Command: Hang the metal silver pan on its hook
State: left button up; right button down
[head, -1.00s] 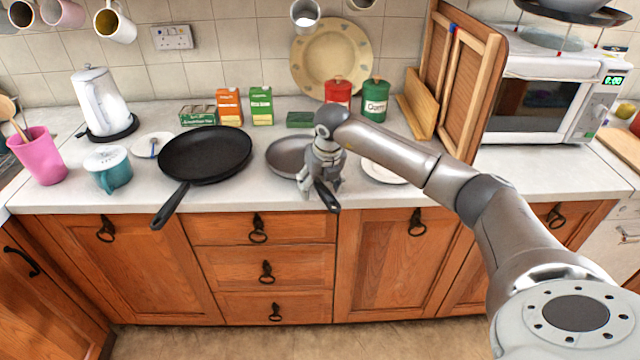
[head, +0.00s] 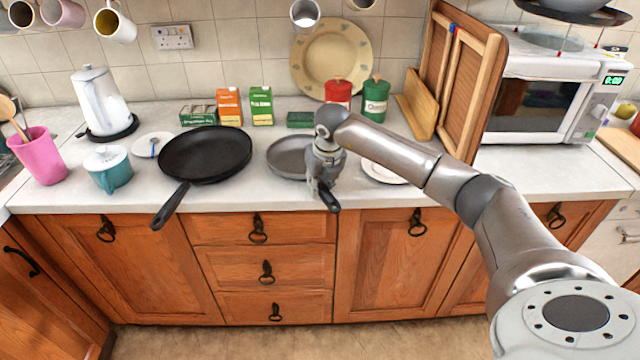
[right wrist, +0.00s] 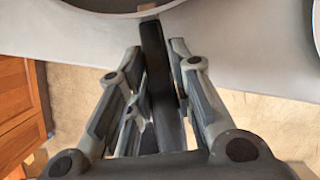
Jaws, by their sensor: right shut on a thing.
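The silver pan (head: 284,158) lies on the worktop in the middle of the head view, its black handle (head: 329,199) pointing over the front edge. My right gripper (head: 322,182) is above the handle and shut on it, hiding part of the pan. In the right wrist view the black handle (right wrist: 154,50) stands between the two fingers of the right gripper (right wrist: 158,68), with the pan's rim (right wrist: 110,8) at the top. I cannot make out the pan's hook clearly. My left gripper is not in view.
A black frying pan (head: 205,155) lies to the left, a white plate (head: 382,172) just to the right. Boxes (head: 229,107) and red and green canisters (head: 376,100) stand behind. A microwave (head: 535,97) is at the right, with a dark pan (head: 572,12) above it.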

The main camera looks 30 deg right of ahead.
jog(key=shift+w+r, duration=0.1)
jog(key=shift+r, duration=0.1)
jog(key=shift+r+p, duration=0.45)
jog(key=shift+r, duration=0.1)
jog(key=shift+r+p, duration=1.1)
jog(key=shift+r, duration=0.7)
